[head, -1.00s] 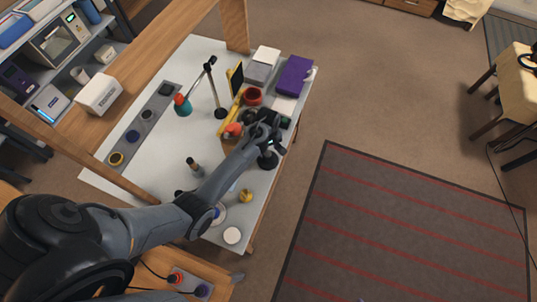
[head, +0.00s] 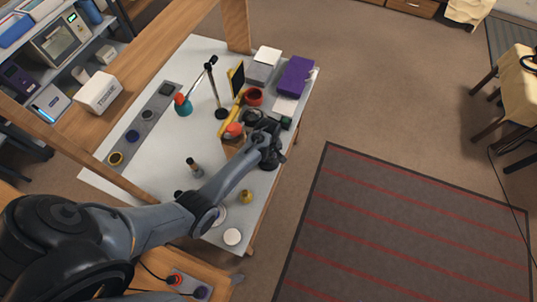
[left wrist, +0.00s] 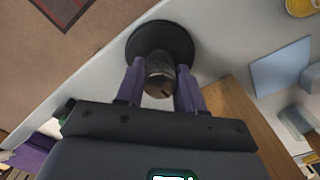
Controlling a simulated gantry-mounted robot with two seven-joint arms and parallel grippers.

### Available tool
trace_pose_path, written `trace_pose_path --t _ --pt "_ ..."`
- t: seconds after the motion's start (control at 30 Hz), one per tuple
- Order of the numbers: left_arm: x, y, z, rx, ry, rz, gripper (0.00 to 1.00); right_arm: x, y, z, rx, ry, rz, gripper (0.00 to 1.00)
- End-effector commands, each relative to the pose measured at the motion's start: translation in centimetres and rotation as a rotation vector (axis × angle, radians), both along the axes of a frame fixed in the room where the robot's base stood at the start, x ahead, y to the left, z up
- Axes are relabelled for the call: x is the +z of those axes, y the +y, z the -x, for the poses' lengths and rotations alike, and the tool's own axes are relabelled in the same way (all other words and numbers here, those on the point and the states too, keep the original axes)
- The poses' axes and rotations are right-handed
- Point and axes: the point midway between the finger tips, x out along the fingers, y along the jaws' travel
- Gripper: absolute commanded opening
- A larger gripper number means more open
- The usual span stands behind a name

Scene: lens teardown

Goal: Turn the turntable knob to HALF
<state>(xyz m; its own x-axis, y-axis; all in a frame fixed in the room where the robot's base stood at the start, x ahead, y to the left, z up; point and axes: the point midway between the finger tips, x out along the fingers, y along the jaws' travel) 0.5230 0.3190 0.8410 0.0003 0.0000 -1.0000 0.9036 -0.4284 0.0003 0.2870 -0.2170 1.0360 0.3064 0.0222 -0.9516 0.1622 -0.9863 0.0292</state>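The knob is a short dark metal cylinder (left wrist: 160,76) with a small reddish mark on its end face. It stands on a round black base (left wrist: 160,38) near the table's edge, as the left wrist view shows. In the head view the base (head: 268,165) is partly covered by my left gripper (head: 272,152). In the left wrist view the two purple-grey fingers of my left gripper (left wrist: 160,82) stand on either side of the knob, very close to it; firm contact does not show. No HALF label can be read. My right gripper is not in view.
A wooden block (head: 232,147) stands just left of my gripper, with an orange-red part (head: 234,129) on it. A red ring (head: 253,96), a purple box (head: 295,76) and a small yellow item (head: 246,196) are nearby. The table's right edge is close, with open floor beyond.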

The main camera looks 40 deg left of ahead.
Motion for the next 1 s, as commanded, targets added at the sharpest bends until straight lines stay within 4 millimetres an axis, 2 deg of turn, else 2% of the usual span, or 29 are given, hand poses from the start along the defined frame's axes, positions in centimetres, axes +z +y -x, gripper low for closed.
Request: trace_pose_path --t 0.03,0.2,0.57,1.0 --pt "0.0 0.0 0.0 0.0 0.0 0.0 0.29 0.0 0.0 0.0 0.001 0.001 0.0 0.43" --pt "0.0 0.0 0.0 0.0 0.0 0.0 0.05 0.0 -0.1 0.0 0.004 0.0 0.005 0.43" --pt "0.2 0.0 0.0 -0.063 0.001 0.0 0.05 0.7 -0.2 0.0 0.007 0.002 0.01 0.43" --pt "0.3 0.0 0.0 -0.406 0.002 0.0 0.05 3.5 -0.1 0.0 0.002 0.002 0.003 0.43"
